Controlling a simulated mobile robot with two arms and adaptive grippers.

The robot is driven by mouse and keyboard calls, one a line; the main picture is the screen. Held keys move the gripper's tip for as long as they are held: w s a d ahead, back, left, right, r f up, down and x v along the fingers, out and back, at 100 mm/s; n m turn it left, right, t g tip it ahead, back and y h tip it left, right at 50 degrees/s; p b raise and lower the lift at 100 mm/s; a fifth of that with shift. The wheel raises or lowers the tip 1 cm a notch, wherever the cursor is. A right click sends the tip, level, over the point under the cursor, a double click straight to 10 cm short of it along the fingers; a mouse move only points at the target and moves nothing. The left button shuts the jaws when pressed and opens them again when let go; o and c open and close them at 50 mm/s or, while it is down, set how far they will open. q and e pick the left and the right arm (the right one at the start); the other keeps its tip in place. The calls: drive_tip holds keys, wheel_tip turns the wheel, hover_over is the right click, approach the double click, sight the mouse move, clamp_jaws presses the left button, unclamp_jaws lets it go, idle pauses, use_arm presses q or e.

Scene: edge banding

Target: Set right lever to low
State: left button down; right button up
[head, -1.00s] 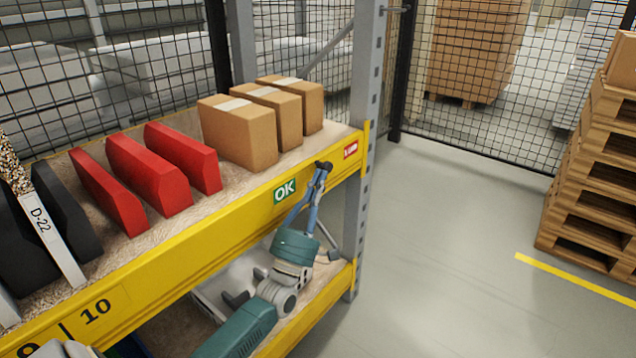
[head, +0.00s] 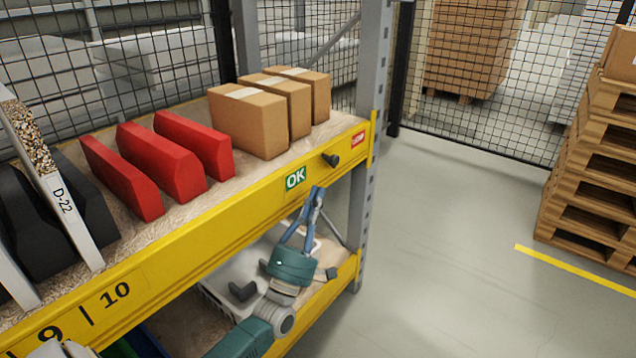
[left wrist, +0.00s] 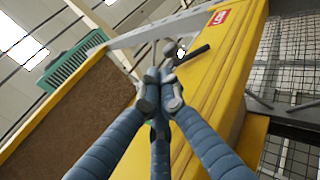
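A short black lever (head: 331,160) sticks out from the front of the yellow shelf beam, between the green OK label (head: 295,178) and a red label (head: 358,139). In the left wrist view the lever (left wrist: 191,55) is a black bar against the yellow beam, just beyond the fingertips. My left gripper (head: 317,191) is below the lever and apart from it in the head view. Its blue fingers come together at the tips (left wrist: 160,88), with nothing seen between them. My right gripper is not in view.
The shelf carries cardboard boxes (head: 249,122), red blocks (head: 162,160) and black blocks (head: 40,225) behind the yellow beam (head: 215,238). A grey upright (head: 371,75) stands at its right end. Open floor (head: 440,240) lies to the right, before stacked pallets (head: 592,185).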

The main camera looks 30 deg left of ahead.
use_arm(q)
drive_tip(key=v, duration=0.6)
drive_tip(key=shift+s+d, duration=0.2)
drive_tip(key=shift+s, duration=0.15)
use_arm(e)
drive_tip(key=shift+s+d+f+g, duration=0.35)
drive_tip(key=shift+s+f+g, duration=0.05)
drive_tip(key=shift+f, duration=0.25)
